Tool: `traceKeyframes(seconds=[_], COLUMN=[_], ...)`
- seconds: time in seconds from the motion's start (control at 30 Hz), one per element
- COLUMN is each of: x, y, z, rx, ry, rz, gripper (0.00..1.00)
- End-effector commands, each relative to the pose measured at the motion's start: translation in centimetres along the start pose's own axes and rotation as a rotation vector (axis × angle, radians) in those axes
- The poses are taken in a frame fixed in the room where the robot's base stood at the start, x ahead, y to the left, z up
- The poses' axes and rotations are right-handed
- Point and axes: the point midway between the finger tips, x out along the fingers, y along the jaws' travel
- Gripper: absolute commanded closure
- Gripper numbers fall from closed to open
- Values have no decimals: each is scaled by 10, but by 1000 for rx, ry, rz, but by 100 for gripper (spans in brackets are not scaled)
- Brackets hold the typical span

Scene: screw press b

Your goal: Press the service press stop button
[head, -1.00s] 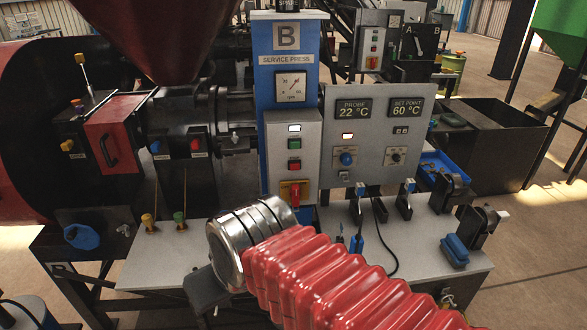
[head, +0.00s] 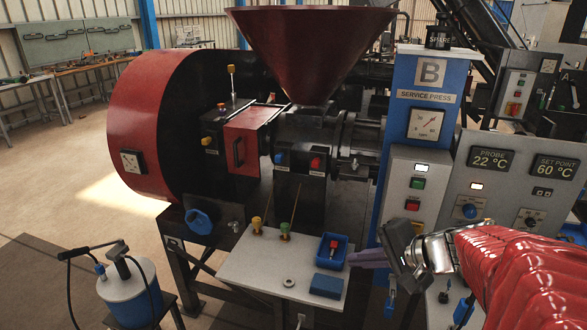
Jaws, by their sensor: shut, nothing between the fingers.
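The service press is marked by a blue column (head: 400,75) with a "B" sign and a "SERVICE PRESS" label. On its front is a grey control box (head: 432,172) with a lit white lamp (head: 421,168), a green button (head: 417,183) and a red button (head: 412,205). My gripper (head: 352,258) points left, below and left of the control box, apart from the red button. Its purple-grey fingers are shut and empty, near the blue bin.
A small blue bin (head: 332,250) and a blue block (head: 326,286) are on the grey table (head: 262,277). The press body has another red knob (head: 315,163) and a blue knob (head: 279,159). A grey panel (head: 505,185) with displays stands at right. A blue pump bucket (head: 133,290) stands at lower left.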

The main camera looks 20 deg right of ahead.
Motion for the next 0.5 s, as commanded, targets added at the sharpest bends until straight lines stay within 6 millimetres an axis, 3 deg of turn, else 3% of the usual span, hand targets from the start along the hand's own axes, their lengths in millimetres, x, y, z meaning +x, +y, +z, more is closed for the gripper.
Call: traceKeyframes(seconds=[0.1,0.3,0.5], x=[-12,-39,-56], y=[4,16,25], z=[-45,-112,-144], rx=[143,336,419], ry=[66,178,239], rz=[-93,-245,-320], gripper=[100,100,100])
